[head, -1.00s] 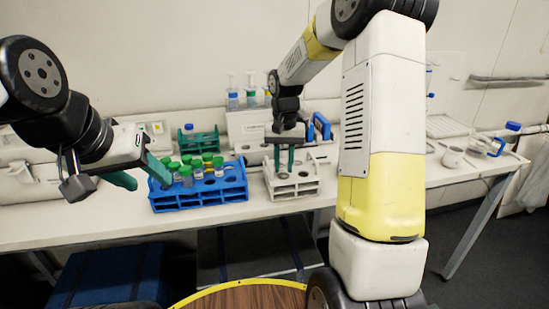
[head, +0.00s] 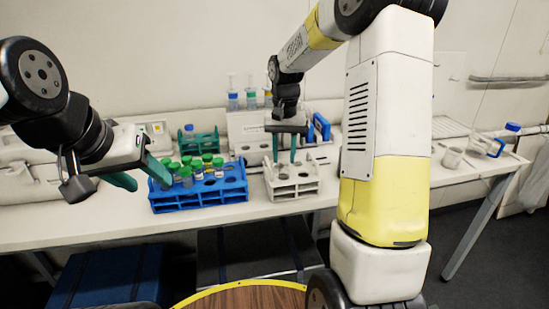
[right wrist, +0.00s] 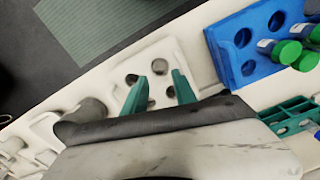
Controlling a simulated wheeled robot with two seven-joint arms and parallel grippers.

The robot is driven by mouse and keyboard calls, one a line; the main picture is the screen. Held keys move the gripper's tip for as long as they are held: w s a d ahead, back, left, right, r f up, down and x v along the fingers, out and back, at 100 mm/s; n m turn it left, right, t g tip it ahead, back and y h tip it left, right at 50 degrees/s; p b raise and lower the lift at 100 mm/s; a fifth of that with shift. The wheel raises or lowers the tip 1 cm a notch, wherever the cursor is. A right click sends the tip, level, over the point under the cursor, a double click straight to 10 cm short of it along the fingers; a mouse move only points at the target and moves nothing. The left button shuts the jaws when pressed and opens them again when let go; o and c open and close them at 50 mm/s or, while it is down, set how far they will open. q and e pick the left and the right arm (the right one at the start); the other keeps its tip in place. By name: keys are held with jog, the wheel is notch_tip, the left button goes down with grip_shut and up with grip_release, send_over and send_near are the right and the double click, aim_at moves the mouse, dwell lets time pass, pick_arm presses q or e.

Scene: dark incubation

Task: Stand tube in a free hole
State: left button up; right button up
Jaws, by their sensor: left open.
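A white rack (head: 292,190) stands at the front of the bench. My right gripper (head: 284,161) points down over it with its fingers apart. In the right wrist view the fingers of this gripper (right wrist: 159,91) are spread above the white rack (right wrist: 178,52), whose round holes look dark. I see no tube between the fingers; whether a tube stands low in a hole behind them I cannot tell. A blue rack (head: 205,203) to the left holds several green-capped tubes (head: 186,174) and a yellow-capped one. My left gripper (head: 140,174) is open and empty, left of the blue rack.
A green rack (head: 206,146) stands behind the blue rack. Bottles (head: 233,100) stand on a white box at the back. A beaker (head: 452,157) and a blue-handled jug (head: 489,146) are far right. The bench front between the white rack and my right arm is narrow.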

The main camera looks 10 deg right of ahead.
notch_tip(320, 180, up, 8)
jog(key=s+a+r+n+t+y, duration=0.1)
jog(key=s+r+t, duration=0.1)
jog(key=s, duration=1)
jog(key=s+a+r+n+t+y, duration=0.1)
jog(key=s+t, duration=0.3)
jog(key=s, duration=0.8)
jog(key=shift+r+n, duration=0.6)
